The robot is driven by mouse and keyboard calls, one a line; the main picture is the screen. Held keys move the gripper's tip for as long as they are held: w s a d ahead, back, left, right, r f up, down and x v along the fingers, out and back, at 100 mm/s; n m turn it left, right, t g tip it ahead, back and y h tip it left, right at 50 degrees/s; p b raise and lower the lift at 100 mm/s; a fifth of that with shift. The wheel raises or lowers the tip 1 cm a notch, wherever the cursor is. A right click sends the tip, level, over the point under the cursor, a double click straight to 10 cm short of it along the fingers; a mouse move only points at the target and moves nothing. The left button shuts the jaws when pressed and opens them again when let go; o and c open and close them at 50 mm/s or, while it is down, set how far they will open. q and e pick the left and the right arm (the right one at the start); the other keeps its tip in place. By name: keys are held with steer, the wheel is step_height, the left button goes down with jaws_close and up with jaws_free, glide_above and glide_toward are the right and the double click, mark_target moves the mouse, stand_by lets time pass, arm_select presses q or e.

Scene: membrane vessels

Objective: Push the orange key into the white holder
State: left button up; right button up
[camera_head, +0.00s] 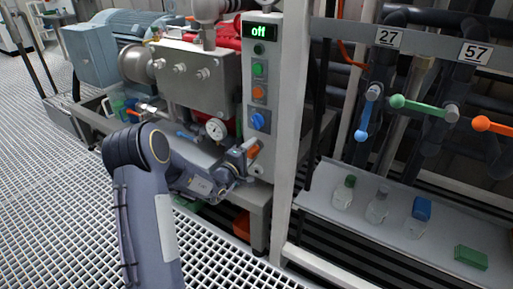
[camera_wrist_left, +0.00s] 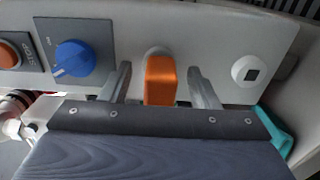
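The orange key (camera_wrist_left: 160,82) stands out from the panel in the left wrist view. The white holder (camera_wrist_left: 157,51) shows as a pale rounded rim behind the key's far end; the key hides most of it. My left gripper (camera_wrist_left: 160,70) is open, one finger on each side of the key, with a visible gap on both sides. In the head view my left gripper (camera_head: 241,160) is at the lower part of the panel, by an orange piece (camera_head: 253,151) that looks like the key. My right gripper is in neither view.
A white post (camera_head: 291,120) stands to the right. Bottles and a green box (camera_head: 470,257) stand on a shelf further right.

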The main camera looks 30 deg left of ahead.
arm_select(q)
jaws_close()
steer(key=shift+s, duration=0.1)
steer(key=shift+s+a+b, duration=0.15)
steer(key=shift+s+b, duration=0.25)
steer(key=shift+s, duration=1.05)
steer(key=shift+s+a+b, duration=0.1)
steer(key=shift+s+b, duration=0.25)
steer(key=shift+s, duration=1.1)
step_height(320, 180, down, 12)
steer(key=s+p, duration=0.1)
steer(key=shift+r, duration=0.25)
